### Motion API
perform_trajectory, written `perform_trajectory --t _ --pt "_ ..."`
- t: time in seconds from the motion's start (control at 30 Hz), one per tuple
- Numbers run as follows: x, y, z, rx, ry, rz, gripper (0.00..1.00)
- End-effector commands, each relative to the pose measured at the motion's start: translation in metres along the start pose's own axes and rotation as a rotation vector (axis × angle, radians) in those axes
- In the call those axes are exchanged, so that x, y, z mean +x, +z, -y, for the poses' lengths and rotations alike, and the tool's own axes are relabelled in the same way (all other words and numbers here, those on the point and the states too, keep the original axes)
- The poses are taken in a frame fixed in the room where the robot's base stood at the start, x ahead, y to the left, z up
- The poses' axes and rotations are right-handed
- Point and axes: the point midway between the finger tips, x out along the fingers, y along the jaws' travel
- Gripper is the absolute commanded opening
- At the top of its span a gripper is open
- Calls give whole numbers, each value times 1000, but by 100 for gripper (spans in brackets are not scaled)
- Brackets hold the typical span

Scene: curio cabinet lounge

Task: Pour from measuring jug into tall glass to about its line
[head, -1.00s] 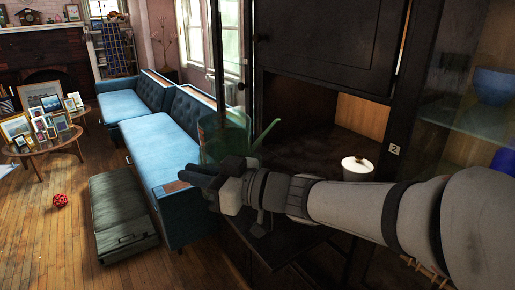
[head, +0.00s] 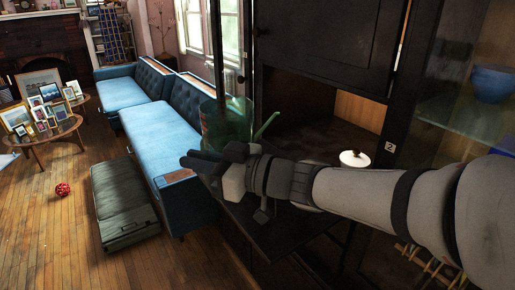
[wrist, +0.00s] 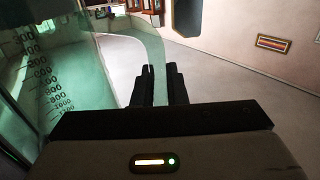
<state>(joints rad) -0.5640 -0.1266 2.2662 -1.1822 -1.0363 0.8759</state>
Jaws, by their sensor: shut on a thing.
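The measuring jug (head: 216,126) is clear green and looks roughly upright in the head view, with a narrow green part sticking out to its right. In the wrist view the jug (wrist: 80,62) fills the left side, with dark graduation marks on its wall. My gripper (wrist: 163,72) is shut on the jug's green handle, which passes between its fingers. In the head view my gripper (head: 196,163) is just below and in front of the jug. I cannot make out a liquid level. I cannot identify the tall glass in either view.
A dark cabinet with an open compartment (head: 300,130) stands behind my arm. A white lidded pot (head: 354,159) is there, near a "2" label. A blue bowl (head: 492,84) sits behind glass at right. A blue sofa (head: 160,135) and green case (head: 122,203) are left.

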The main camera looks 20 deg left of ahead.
Motion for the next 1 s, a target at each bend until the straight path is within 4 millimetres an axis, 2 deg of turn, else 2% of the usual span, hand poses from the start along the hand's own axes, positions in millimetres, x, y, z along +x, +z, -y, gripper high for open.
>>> perform_trajectory --t 1.0 --pt "-38 -3 29 -4 0 -3 0"
